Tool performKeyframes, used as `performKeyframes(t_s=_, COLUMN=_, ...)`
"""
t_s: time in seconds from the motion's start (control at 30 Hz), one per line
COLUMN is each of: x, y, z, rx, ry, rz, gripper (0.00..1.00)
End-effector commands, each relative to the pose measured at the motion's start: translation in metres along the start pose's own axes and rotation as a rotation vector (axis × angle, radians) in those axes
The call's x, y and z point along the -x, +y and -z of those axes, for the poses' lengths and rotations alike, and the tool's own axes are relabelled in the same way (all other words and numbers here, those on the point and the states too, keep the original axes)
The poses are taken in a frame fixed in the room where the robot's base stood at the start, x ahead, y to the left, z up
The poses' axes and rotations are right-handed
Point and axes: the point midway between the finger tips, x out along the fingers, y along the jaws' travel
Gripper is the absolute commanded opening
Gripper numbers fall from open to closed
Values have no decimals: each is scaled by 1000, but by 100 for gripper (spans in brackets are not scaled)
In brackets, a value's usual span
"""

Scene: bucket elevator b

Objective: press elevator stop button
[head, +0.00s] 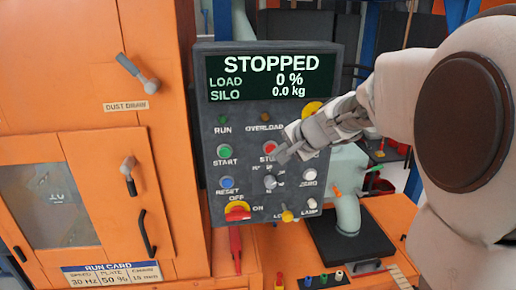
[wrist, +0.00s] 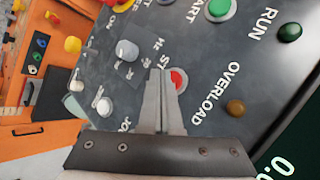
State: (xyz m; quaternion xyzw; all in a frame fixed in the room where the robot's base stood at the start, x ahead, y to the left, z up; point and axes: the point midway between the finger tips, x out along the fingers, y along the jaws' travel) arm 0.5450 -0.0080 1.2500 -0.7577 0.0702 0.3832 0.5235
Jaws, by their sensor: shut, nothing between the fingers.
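The red stop button (head: 270,149) sits on the grey control panel (head: 207,120), right of the green START button (head: 225,152). In the wrist view the red button (wrist: 180,78) shows partly behind my fingers, and its STOP label is partly covered. My gripper (head: 282,158) is shut and empty, its tips just below and right of the button. In the wrist view my gripper (wrist: 158,72) has its closed fingertips beside the button's edge. I cannot tell whether they touch the panel. The display (head: 271,77) reads STOPPED, load 0 %, silo 0.0 kg.
Close by are a grey knob (head: 270,182), a blue RESET button (head: 227,183) and a red-yellow OFF/ON switch (head: 238,211). A yellow round part (head: 312,107) is partly hidden by my arm. An orange cabinet (head: 90,60) stands left; an orange table lies below.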

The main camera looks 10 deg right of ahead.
Motion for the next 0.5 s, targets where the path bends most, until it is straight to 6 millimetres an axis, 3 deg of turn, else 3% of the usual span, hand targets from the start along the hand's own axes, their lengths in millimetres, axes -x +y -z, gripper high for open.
performKeyframes(t_s=0.17, x=3, y=2, z=-2, rx=0, ry=0, rz=1, gripper=0)
performKeyframes(t_s=0.5, x=26, y=19, z=-19, rx=-1, ry=1, rz=2, gripper=0)
